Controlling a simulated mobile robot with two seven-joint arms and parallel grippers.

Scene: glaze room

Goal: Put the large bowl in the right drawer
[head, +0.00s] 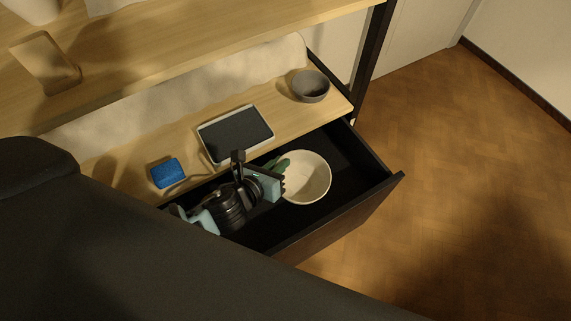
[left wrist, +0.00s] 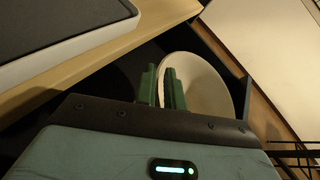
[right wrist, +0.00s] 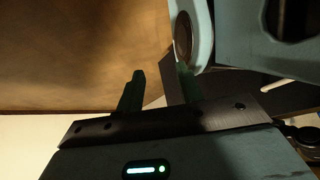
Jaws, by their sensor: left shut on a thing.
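The large bowl (head: 308,178) is cream-white and sits inside the open black drawer (head: 352,172), at or just above its floor; I cannot tell which. My left gripper (head: 280,168) is shut on the bowl's near-left rim. In the left wrist view the green fingers (left wrist: 163,88) pinch the wall of the bowl (left wrist: 210,85). The fingers hide part of the rim. My right gripper (right wrist: 158,88) shows only in the right wrist view, with its green fingers apart and nothing seen between them.
On the wooden top beside the drawer are a small grey bowl (head: 310,86), a tablet-like dark panel (head: 236,134) and a blue block (head: 167,173). An upper shelf (head: 190,45) overhangs behind. Free floor (head: 470,170) lies to the right.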

